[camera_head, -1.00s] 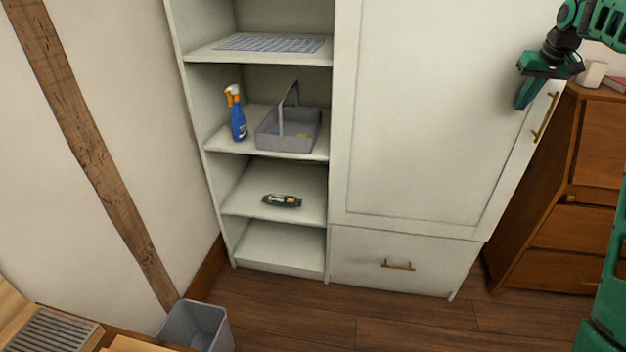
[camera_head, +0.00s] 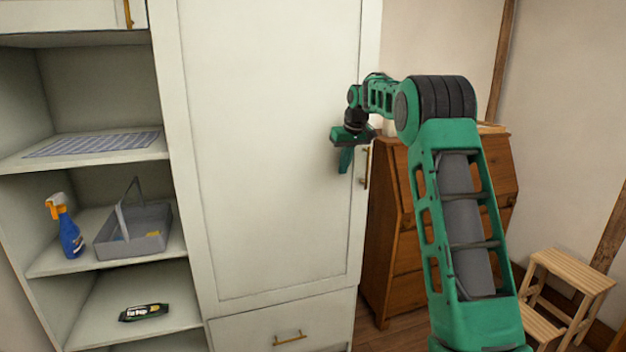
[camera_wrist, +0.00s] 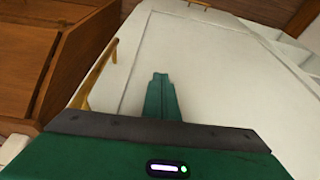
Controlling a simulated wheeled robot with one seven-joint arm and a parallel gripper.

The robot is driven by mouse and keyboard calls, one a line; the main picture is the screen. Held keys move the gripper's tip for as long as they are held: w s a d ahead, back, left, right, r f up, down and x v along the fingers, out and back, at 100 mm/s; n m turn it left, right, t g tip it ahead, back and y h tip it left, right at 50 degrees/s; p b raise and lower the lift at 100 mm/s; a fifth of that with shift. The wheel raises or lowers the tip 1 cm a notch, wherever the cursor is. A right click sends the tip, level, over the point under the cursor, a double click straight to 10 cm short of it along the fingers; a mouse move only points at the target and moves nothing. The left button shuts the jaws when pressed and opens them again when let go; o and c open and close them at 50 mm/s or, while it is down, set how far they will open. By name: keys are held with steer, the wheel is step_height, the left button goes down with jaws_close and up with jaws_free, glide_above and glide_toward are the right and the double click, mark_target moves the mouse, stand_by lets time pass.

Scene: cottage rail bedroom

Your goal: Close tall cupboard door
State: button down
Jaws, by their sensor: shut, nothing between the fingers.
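The tall cupboard door (camera_head: 270,150) is a cream panel right of the open shelves, lying flush or nearly flush with the cupboard front. Its brass handle (camera_head: 366,167) is at the right edge. My gripper (camera_head: 345,161) is shut and empty, in front of the door just left of the handle. In the wrist view the closed green fingers (camera_wrist: 160,82) point at the door panel (camera_wrist: 215,75), and the brass handle (camera_wrist: 98,72) stands to their left. I cannot tell whether the fingertips touch the door.
Open shelves on the left hold a blue spray bottle (camera_head: 66,228), a grey caddy (camera_head: 135,240) and a dark green packet (camera_head: 143,312). A drawer (camera_head: 283,325) is below the door. A wooden bureau (camera_head: 400,240) stands right of the cupboard, and a step stool (camera_head: 565,290) farther right.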

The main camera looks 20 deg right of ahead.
steer(key=s+f+v, duration=0.1)
steer(key=s+v, duration=0.1)
steer(key=v, duration=1.1)
steer(key=shift+s+d, duration=0.2)
steer(key=shift+d, duration=0.05)
steer(key=shift+r, duration=0.1)
steer(key=s+a+f+m+g, duration=0.1)
steer(key=s+f, duration=0.6)
steer(key=s, duration=1)
steer(key=s+a+f+m+g, duration=0.1)
steer(key=s+a+f+m, duration=0.2)
steer(key=s, duration=1.4)
steer(key=s+a+f+m+g, duration=0.2)
steer(key=s+a+f, duration=0.3)
steer(key=s+f, duration=0.5)
steer(key=s, duration=0.8)
steer(key=shift+a+f, duration=0.35)
steer(key=shift+f, duration=0.05)
